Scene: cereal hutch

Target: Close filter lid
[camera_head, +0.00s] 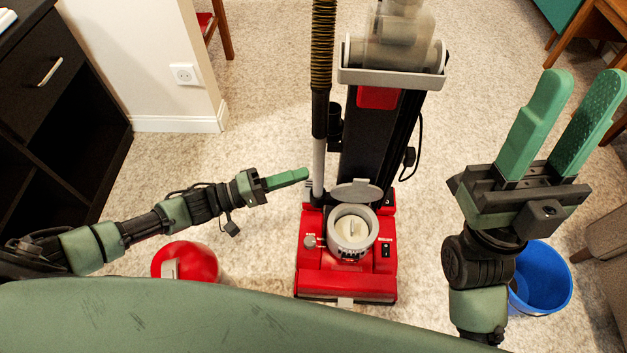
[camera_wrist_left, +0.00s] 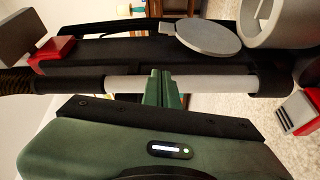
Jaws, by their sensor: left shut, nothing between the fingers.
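A red and black upright vacuum (camera_head: 346,280) stands on the carpet in the middle of the head view. Its round grey filter housing (camera_head: 352,236) is open at the top, with a pale filter inside. The grey filter lid (camera_head: 357,190) is swung up behind the opening; it also shows in the left wrist view (camera_wrist_left: 203,38). My left gripper (camera_head: 306,174) is shut and empty, its fingertips close to the vacuum's grey tube (camera_head: 318,150), left of the lid. Contact cannot be told. My right gripper (camera_head: 590,82) is open and empty, raised at the right.
The tube and black ribbed hose (camera_head: 322,60) stand between my left gripper and the lid. A red round object (camera_head: 195,262) lies on the floor at left. A blue bucket (camera_head: 545,280) stands at right. A black shelf unit (camera_head: 60,110) is at far left.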

